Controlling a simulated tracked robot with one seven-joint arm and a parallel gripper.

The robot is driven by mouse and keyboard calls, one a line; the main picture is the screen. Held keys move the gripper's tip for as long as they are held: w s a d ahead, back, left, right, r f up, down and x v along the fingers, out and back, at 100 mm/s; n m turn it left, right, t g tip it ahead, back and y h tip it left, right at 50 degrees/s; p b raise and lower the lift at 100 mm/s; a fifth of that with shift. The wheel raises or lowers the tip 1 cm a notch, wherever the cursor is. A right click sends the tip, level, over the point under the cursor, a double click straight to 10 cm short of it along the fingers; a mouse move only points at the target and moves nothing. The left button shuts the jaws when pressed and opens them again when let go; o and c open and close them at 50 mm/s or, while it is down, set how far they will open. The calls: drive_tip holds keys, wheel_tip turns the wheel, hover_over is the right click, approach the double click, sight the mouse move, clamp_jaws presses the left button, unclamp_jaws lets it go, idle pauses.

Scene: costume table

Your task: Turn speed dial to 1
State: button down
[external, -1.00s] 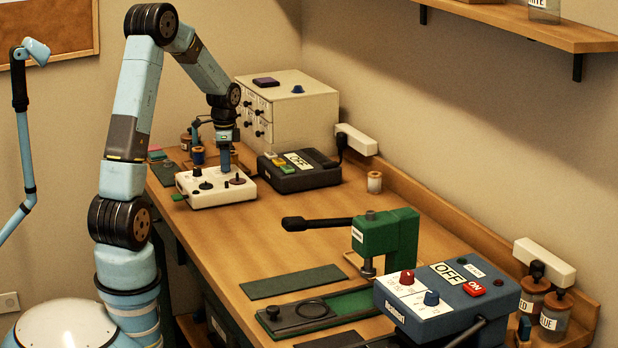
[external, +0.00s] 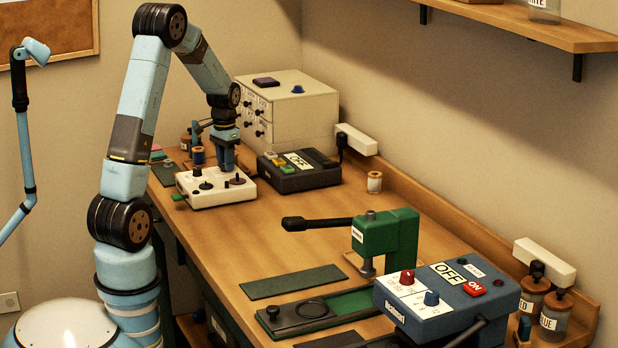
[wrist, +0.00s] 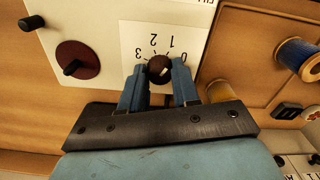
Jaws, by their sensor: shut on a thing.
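The white control box (external: 212,190) sits at the far left part of the table. In the wrist view its panel (wrist: 115,100) carries a dark round dial (wrist: 159,66) beside a printed scale of 0, 1, 2 and 3. My gripper (wrist: 159,73) has one blue finger on each side of this dial and is shut on it. A small pale mark shows on the dial; which number it points to is not clear. In the external view my gripper (external: 227,170) reaches down to the box's far side and hides the dial.
A brown disc with a black knob (wrist: 78,58) and another black knob (wrist: 31,22) stand on the same panel. A blue spool (external: 197,156) stands behind.

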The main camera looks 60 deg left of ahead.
drive_tip(key=shift+n, duration=0.7)
drive_tip(key=c, duration=0.8)
unclamp_jaws()
drive_tip(key=shift+r, duration=0.1)
wheel_tip(320, 180, up, 14)
drive_tip(key=shift+f, duration=0.2)
